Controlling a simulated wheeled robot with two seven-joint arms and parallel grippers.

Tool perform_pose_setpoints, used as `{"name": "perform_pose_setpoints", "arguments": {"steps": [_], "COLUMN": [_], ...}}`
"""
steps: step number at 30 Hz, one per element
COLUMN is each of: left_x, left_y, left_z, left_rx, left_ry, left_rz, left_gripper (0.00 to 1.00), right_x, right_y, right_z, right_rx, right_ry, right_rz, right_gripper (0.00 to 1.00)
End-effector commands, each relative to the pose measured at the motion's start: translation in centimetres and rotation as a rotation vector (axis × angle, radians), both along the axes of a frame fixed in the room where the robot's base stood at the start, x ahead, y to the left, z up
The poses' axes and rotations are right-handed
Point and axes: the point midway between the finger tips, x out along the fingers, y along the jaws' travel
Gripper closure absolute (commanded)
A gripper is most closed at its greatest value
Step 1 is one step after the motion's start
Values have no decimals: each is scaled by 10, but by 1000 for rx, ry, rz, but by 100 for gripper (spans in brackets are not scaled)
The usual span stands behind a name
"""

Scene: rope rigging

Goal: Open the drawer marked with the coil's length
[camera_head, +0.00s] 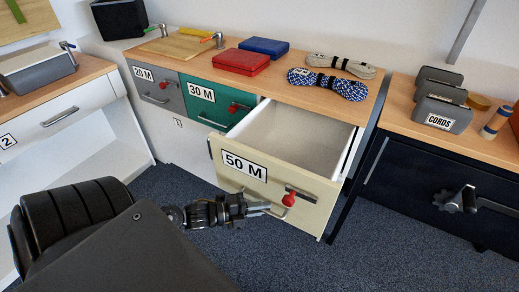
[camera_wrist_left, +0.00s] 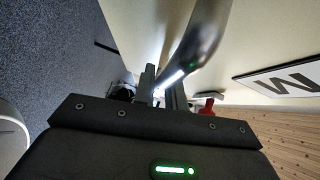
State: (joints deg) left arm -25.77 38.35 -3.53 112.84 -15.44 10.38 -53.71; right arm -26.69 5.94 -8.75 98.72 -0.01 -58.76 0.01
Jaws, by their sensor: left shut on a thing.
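The cream 50 M drawer (camera_head: 230,178) stands pulled well out of the bench, and its inside looks empty. Its front carries a 50 M label (camera_head: 245,165), a red knob (camera_head: 288,200) and a metal handle (camera_head: 278,215). My left gripper (camera_head: 262,208) is shut on that handle; the handle (camera_wrist_left: 203,40) rises large between the fingers (camera_wrist_left: 168,88) in the left wrist view. The grey 20 M drawer (camera_head: 155,91) and green 30 M drawer (camera_head: 203,92) look shut. A blue-white rope coil (camera_head: 335,85) and a beige coil (camera_head: 345,65) lie on the bench; their tags are too small to read.
Red (camera_head: 240,61) and blue (camera_head: 264,46) boxes lie on the bench top. A dark cabinet (camera_head: 400,185) with a black knob (camera_head: 458,200) stands at right, with a CORDS box (camera_head: 440,117) on top. A white drawer unit (camera_head: 60,122) stands left. Carpet in front is clear.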

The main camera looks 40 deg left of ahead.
Motion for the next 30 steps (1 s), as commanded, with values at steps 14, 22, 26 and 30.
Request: {"name": "perform_pose_setpoints", "arguments": {"steps": [14, 22, 26, 30], "left_x": [0, -20, -42, -63], "left_y": [0, 14, 29, 44], "left_z": [0, 2, 6, 10], "left_rx": [0, 3, 2, 2], "left_ry": [0, 6, 5, 4], "left_rz": [0, 0, -1, 1], "left_gripper": [66, 66, 66, 66], "right_x": [0, 0, 0, -2], "right_y": [0, 0, 0, -1], "right_z": [0, 1, 1, -2], "right_rx": [0, 0, 0, -1], "right_ry": [0, -1, -2, 3], "right_rz": [0, 0, 0, 0], "right_gripper": [64, 64, 64, 64]}}
